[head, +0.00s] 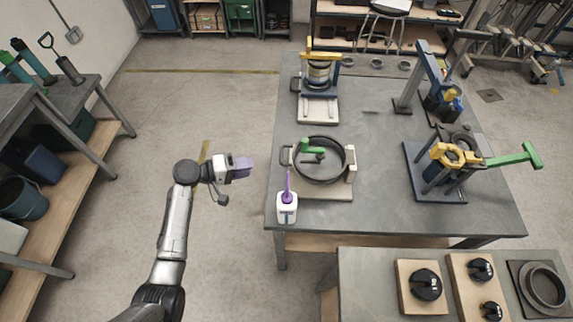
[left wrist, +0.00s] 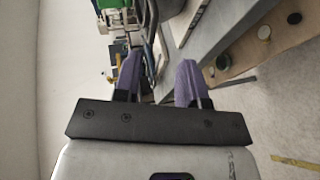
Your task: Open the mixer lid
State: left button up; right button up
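A mixer-like machine (head: 318,70) stands at the back left of the grey table, on a pale base. A yellow bar lies across its top, over a round metal vessel; I cannot tell for certain that this is the mixer lid. My left gripper (head: 241,167) is left of the table, apart from everything on it, and points right. In the left wrist view its two purple fingers (left wrist: 157,82) stand apart with nothing held between them. My right gripper is not in view.
A blue lever press (head: 436,85) and a yellow-topped fixture (head: 450,155) stand right. The floor left of the table is clear.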

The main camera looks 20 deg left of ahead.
pick_arm(q)
jog(key=shift+n+t, duration=0.3)
jog(key=x, duration=0.9)
jog(key=w+b+x, duration=0.1)
jog(key=x, duration=0.4)
jog(key=shift+w+a+r, duration=0.1)
jog(key=shift+a+r, duration=0.15)
jog(key=shift+a, duration=0.05)
jog(key=c, duration=0.7)
jog(key=shift+f, duration=0.1)
grip_shut()
jog(key=shift+a, duration=0.1)
